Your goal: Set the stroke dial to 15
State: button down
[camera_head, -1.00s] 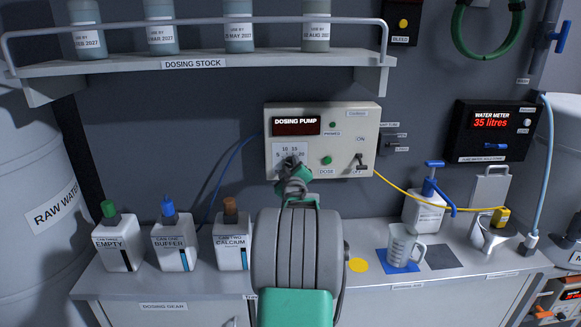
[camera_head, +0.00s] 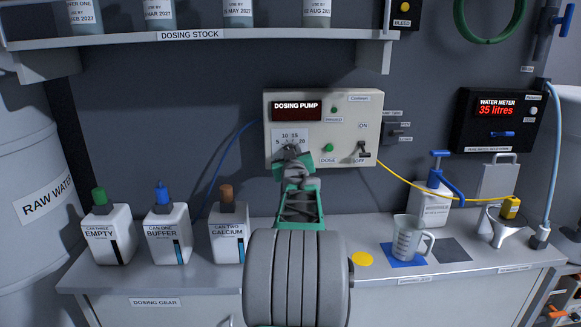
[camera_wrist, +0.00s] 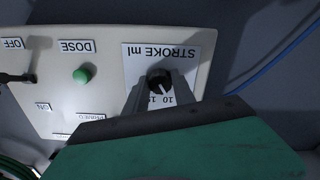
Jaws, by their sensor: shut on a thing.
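The dosing pump (camera_head: 350,110) is a pale box on the back wall with a dark, blank display. Its stroke dial (camera_wrist: 159,80) is a small black knob with a white pointer line, on a white plate marked "STROKE ml" (camera_wrist: 165,52). The wrist view is upside down. The pointer slants toward the lower right there, on the side of the 10 mark; the exact setting is hard to read. My gripper (camera_wrist: 160,88) is shut on the knob, a finger on each side. In the head view my gripper (camera_head: 291,157) covers the dial and some numbers.
The green dose button (camera_head: 328,147) and the on/off switch (camera_head: 364,150) sit right of the dial. Several cans, including the calcium can (camera_head: 228,235), stand on the bench to the left. A clear jug (camera_head: 408,240) stands at right. A shelf (camera_head: 190,48) hangs above.

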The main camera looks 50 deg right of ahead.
jog(key=m+b, duration=0.8)
jog(key=m, duration=0.2)
jog(key=shift+r, duration=0.3)
dwell(0.4)
jog(key=c, duration=1.4)
grip_release()
jog(key=o, duration=0.4)
jog(key=shift+f, duration=0.2)
jog(key=shift+c, duration=0.2)
jog(key=b+v, duration=0.2)
jog(key=v, duration=0.5)
jog(key=shift+s+a, duration=0.2)
jog(key=shift+a, duration=0.05)
